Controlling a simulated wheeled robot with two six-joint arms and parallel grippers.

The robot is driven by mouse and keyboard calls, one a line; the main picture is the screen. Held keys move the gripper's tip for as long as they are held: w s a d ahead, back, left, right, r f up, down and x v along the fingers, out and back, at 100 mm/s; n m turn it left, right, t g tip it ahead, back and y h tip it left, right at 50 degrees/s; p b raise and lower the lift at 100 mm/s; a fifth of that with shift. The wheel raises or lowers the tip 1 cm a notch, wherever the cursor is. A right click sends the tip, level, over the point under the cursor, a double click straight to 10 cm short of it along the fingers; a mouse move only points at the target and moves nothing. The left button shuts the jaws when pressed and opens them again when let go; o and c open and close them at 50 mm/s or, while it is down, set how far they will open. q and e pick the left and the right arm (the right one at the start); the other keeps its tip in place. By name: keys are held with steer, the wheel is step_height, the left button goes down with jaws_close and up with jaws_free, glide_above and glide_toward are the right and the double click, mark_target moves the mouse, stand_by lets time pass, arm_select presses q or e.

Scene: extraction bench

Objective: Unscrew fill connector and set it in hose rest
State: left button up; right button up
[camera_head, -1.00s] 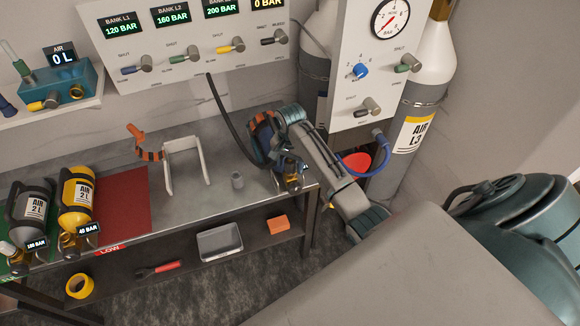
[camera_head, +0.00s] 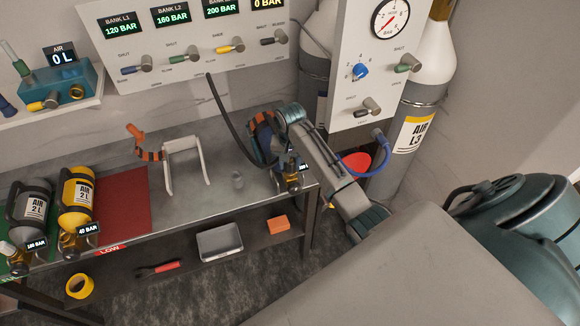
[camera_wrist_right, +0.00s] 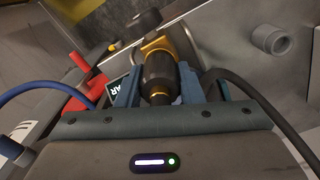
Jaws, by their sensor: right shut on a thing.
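The fill connector (camera_wrist_right: 160,72) is a black barrel with a brass end, seen between my right gripper's fingers in the right wrist view. My right gripper (camera_wrist_right: 158,92) is shut on it, with a blue-grey finger on each side. The connector meets a brass valve (camera_wrist_right: 178,42); I cannot tell whether its thread is engaged. In the head view, my right gripper (camera_head: 284,168) is at the bench's right end and largely hides the connector and valve. A black hose (camera_head: 228,115) runs from the panel to the gripper. A small grey cup (camera_head: 237,180), possibly the hose rest, stands to its left.
Grey (camera_head: 33,205) and yellow (camera_head: 78,200) cylinders lie at the left. A blue hose (camera_head: 380,150) and a tall air cylinder (camera_head: 415,120) are at the right.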

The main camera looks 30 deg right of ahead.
steer(key=shift+r, duration=1.9)
steer(key=shift+r, duration=0.1)
steer(key=shift+r, duration=1.65)
steer(key=w+a+f+m+b, duration=0.1)
steer(key=w+a+f+b, duration=0.3)
steer(key=w+a, duration=0.8)
steer(key=a+f, duration=0.1)
steer(key=a, duration=0.1)
steer(key=shift+a+f, duration=0.35)
steer(key=shift+f, duration=0.05)
